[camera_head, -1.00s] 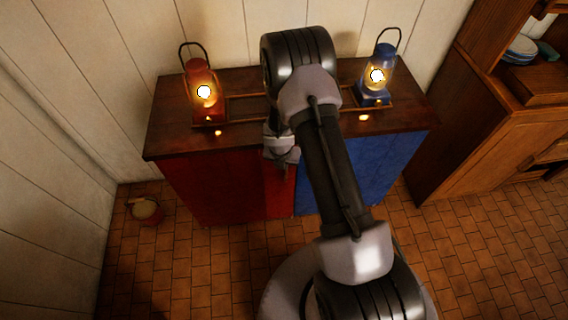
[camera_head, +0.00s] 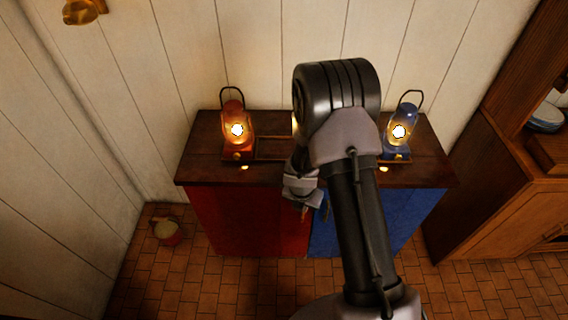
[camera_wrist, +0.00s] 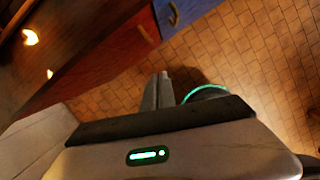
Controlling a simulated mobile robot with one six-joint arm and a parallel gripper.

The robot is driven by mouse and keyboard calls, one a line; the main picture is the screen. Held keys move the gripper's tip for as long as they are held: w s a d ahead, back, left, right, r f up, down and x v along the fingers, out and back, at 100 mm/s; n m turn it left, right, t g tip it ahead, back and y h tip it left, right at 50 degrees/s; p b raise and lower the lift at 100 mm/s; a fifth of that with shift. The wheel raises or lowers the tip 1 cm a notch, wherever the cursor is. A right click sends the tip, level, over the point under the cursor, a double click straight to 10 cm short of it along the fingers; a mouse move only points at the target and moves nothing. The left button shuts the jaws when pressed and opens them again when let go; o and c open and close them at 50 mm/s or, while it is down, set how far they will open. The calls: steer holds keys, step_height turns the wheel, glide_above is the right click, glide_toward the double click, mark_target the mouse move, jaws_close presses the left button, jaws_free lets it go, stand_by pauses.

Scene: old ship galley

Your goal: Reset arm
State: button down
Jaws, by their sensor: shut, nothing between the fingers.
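My gripper (camera_head: 314,212) hangs in front of the cabinet, near where its red and blue fronts meet, partly hidden by my arm in the head view. In the wrist view my gripper (camera_wrist: 163,76) shows its fingers close together, shut and empty, pointing over the tiled floor. My arm stands bent in front of the cabinet top and covers its middle.
A red lit lantern (camera_head: 236,130) and a blue lit lantern (camera_head: 399,130) stand on the dark cabinet top (camera_head: 205,165). A bucket (camera_head: 167,231) sits on the floor at the left. A wooden cupboard (camera_head: 500,200) stands at the right. Floor is clear between.

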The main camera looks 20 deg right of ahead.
step_height(320, 180, up, 18)
steer(key=s+d+r+m+t+h+b, duration=0.1)
steer(key=s+d+m+t+h+b, duration=0.15)
steer(key=m, duration=1.15)
steer(key=s+a+r+m+y+b, duration=0.1)
steer(key=s+a+r+m+y, duration=0.1)
steer(key=s+m, duration=0.4)
steer(key=s+a+r+m+y+b, duration=0.2)
steer(key=s+a+r+m, duration=0.3)
steer(key=s+a+m, duration=0.1)
steer(key=s+a+r+m+t+y+b, duration=0.1)
steer(key=s+a+r+m+y, duration=0.1)
steer(key=s+m, duration=0.5)
steer(key=a+r, duration=0.1)
steer(key=a, duration=0.1)
steer(key=shift+s+a+r+b, duration=0.3)
steer(key=shift+r+b, duration=0.05)
steer(key=shift+b, duration=0.05)
